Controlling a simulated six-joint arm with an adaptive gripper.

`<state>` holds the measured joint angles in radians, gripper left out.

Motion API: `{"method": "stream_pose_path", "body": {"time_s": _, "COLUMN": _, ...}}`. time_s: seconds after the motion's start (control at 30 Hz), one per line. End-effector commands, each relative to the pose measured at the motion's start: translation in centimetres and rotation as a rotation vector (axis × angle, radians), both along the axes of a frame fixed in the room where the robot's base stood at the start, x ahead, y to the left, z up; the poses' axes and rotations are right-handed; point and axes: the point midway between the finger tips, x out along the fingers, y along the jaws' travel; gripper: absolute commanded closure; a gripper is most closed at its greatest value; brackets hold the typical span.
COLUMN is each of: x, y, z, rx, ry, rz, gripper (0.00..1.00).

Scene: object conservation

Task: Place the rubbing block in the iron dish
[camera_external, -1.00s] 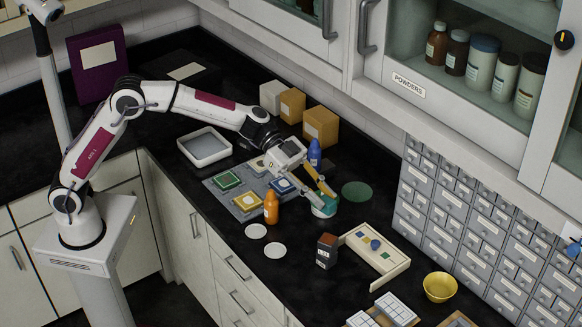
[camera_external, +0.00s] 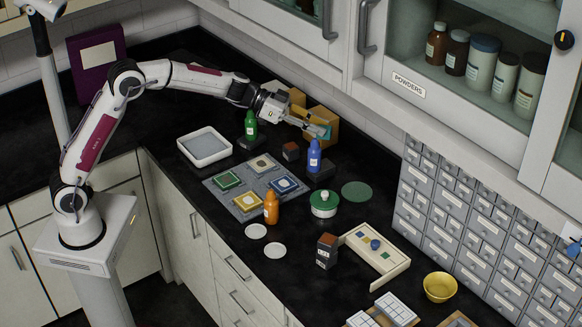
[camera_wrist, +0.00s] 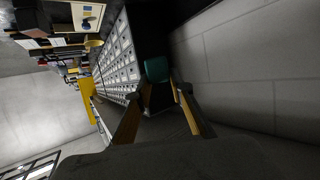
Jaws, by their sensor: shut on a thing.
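My gripper (camera_external: 316,128) is raised above the back of the counter, in front of the tan boxes. It is shut on a small teal block (camera_external: 324,132), which I take to be the rubbing block. The block (camera_wrist: 157,69) also shows in the wrist view, at the tips of the two fingers (camera_wrist: 160,88). I cannot tell for sure which thing is the iron dish. A white-rimmed tray with a grey floor (camera_external: 228,149) stands to the left of my gripper. A yellow bowl (camera_external: 440,287) stands far off at the lower right.
A blue bottle (camera_external: 314,157), green bottle (camera_external: 250,126) and dark block (camera_external: 291,151) stand near my gripper. A grey board with coloured squares (camera_external: 223,200), an orange bottle (camera_external: 271,209) and a green-lidded pot (camera_external: 323,203) stand nearer. Tan boxes (camera_external: 326,115) are behind.

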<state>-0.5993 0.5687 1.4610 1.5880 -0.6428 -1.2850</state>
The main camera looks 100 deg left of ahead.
Motion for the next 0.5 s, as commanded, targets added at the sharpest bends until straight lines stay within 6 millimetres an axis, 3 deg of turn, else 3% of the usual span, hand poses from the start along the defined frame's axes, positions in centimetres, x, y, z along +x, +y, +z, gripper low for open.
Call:
{"method": "stream_pose_path", "body": {"time_s": 0.1, "x": -1.5, "y": 3.7, "z": 0.0, "rx": -0.001, "ry": -0.002, "rz": 0.068, "gripper": 0.99}}
{"method": "stream_pose_path", "body": {"time_s": 0.5, "x": -7.3, "y": 14.7, "z": 0.1, "rx": -0.002, "ry": -0.002, "rz": 0.281, "gripper": 0.99}}
